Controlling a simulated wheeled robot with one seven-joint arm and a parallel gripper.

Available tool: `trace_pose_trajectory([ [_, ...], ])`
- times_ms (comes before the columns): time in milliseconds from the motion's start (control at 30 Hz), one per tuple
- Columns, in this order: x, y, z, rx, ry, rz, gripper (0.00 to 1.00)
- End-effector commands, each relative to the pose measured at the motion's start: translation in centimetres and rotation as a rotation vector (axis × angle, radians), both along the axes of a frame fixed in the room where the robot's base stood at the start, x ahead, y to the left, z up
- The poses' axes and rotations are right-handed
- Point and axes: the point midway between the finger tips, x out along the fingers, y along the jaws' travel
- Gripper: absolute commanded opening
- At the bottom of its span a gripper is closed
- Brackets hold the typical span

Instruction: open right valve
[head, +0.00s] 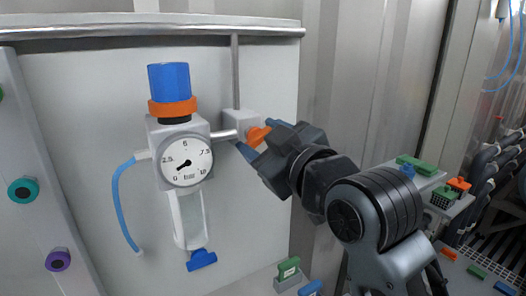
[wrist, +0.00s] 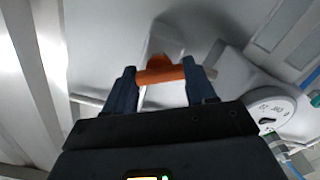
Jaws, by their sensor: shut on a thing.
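The right valve has an orange handle (head: 257,136) on a grey block (head: 238,127) at the right end of a short horizontal pipe, beside the pressure gauge unit. My gripper (head: 262,140) reaches in from the right, its two blue fingers on either side of the handle. In the wrist view, the orange handle (wrist: 160,75) lies crosswise between the fingertips of my gripper (wrist: 161,84), which are shut on its ends. Part of the handle is hidden behind the fingers in the head view.
Left of the valve is a round pressure gauge (head: 184,161), its needle pointing low left. Above it is a blue knob (head: 170,82) with an orange ring (head: 173,107). A blue hose (head: 117,205) hangs at left. A metal rail (head: 150,28) crosses the panel top.

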Motion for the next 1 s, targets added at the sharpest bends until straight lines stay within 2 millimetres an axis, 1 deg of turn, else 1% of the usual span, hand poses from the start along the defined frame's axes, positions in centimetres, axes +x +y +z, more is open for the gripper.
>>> trace_pose_trajectory([
  [33, 0.0, -0.03, -0.32, -0.036, -0.026, 0.0, 0.25],
  [600, -0.02, 0.0, -0.41, -0.477, -0.321, -0.001, 0.25],
  [800, -0.04, 0.02, -0.34, -0.598, -0.404, 0.0, 0.25],
  [1000, -0.07, 0.08, -0.32, -0.68, -0.458, 0.002, 0.25],
])
